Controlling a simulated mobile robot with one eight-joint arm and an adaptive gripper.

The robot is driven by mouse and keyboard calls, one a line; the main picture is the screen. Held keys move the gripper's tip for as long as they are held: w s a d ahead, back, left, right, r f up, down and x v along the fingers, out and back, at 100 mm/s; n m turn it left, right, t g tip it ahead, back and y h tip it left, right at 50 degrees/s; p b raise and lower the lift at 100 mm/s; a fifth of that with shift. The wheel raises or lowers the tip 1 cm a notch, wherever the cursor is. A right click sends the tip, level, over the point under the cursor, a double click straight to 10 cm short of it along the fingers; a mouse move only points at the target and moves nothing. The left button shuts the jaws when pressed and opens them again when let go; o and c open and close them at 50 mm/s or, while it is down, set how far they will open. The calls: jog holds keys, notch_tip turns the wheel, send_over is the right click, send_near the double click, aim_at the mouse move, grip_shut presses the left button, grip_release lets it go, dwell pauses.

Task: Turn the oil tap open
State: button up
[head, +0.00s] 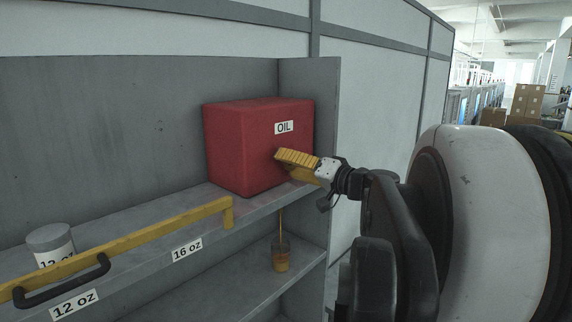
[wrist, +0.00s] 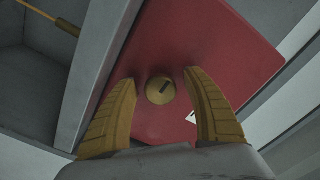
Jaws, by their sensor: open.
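The red oil container (head: 245,150), labelled OIL, stands on the upper shelf. My gripper (head: 279,160) is at its front face, and its near finger hides the tap in the head view. In the wrist view, the oil tap is a round yellow knob (wrist: 159,91) with a dark slot on its face. My gripper (wrist: 162,80) is open, with one yellow finger on each side of the knob and visible gaps between.
A yellow rail (head: 150,238) with a black handle (head: 62,285) runs along the upper shelf front. A grey-lidded jar (head: 51,245) stands behind it. Labels read 12 oz and 16 oz. The shelf's grey side wall (head: 318,100) rises right of the container.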

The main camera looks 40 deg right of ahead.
jog(key=s, duration=1.1)
jog(key=shift+s+d, duration=0.3)
jog(key=shift+d, duration=0.15)
